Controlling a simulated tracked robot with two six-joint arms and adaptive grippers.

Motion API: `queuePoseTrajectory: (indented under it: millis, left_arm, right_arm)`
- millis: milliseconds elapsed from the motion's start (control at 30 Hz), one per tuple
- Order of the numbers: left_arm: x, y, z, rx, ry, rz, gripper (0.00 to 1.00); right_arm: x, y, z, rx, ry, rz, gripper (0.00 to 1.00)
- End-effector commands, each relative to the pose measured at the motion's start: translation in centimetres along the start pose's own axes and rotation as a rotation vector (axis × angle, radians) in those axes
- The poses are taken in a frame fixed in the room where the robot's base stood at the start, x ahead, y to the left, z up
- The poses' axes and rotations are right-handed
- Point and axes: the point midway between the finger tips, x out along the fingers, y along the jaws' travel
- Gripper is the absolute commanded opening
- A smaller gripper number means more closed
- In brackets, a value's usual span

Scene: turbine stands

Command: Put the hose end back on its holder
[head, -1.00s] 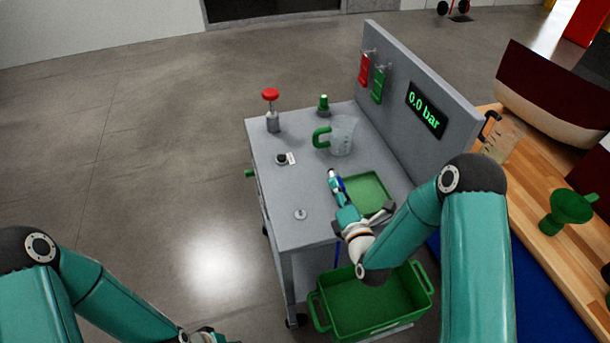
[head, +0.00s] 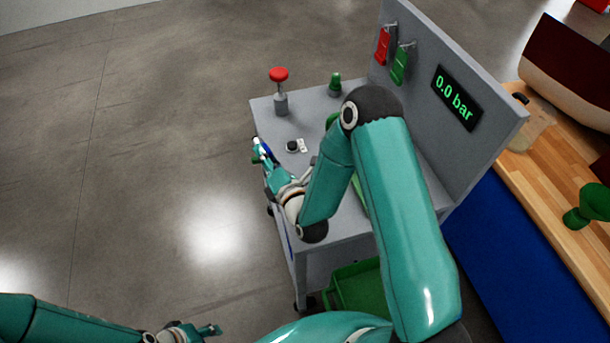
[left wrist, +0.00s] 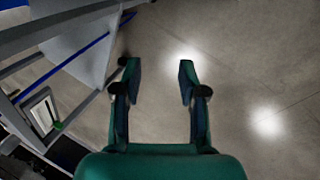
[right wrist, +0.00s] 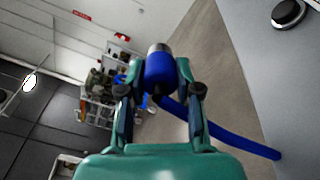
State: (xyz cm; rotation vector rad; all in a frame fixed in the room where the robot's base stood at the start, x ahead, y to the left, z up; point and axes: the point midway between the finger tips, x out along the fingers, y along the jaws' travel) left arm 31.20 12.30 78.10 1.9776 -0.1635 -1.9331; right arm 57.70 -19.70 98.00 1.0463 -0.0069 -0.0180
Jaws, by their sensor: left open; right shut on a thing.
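The blue hose end (right wrist: 160,72) with its metal tip is held between the fingers of my right gripper (right wrist: 160,85). In the head view my right gripper (head: 265,157) is at the left edge of the grey cart (head: 335,240), with the hose end tip pointing up and away. The blue hose (right wrist: 225,137) trails to the lower right in the right wrist view; a blue hose line (left wrist: 62,68) also shows beside the cart in the left wrist view. I cannot make out the holder. My left gripper (left wrist: 159,70) is open and empty above the floor, left of the cart.
On the cart top stand a red knob valve (head: 279,90), a green-topped fitting (head: 335,84) and a black button (head: 293,146). My right arm hides much of the top. Red (head: 383,46) and green (head: 401,66) tags hang on the back panel (head: 480,160). The floor left is clear.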

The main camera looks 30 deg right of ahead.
Motion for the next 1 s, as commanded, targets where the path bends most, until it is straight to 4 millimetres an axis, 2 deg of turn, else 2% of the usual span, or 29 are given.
queuePoseTrajectory:
  millis: [333, 467, 567, 800, 1000]
  left_arm:
    - [0.0, 0.0, 0.0, 0.0, 0.0, 0.0, 0.42]
    - [0.1, 0.0, 0.0, 0.0, 0.0, 0.0, 0.62]
    - [0.2, -0.1, 0.0, 0.0, 0.0, 0.0, 0.64]
    - [0.9, -0.3, 0.0, 0.0, 0.0, 0.0, 0.64]
    - [1.6, -0.6, 0.0, 0.0, 0.0, 0.0, 0.64]
  right_arm:
    - [0.2, 0.5, -0.8, 0.0, 0.013, 0.008, 0.0]
    - [0.4, 0.5, -1.1, 0.0, 0.023, 0.008, 0.0]
    - [0.8, 0.4, -1.6, 0.0, 0.054, 0.0, 0.0]
    - [2.5, -0.6, -4.3, -0.021, 0.265, -0.087, 0.0]
    - [2.4, -1.7, -6.0, -0.081, 0.508, -0.243, 0.0]
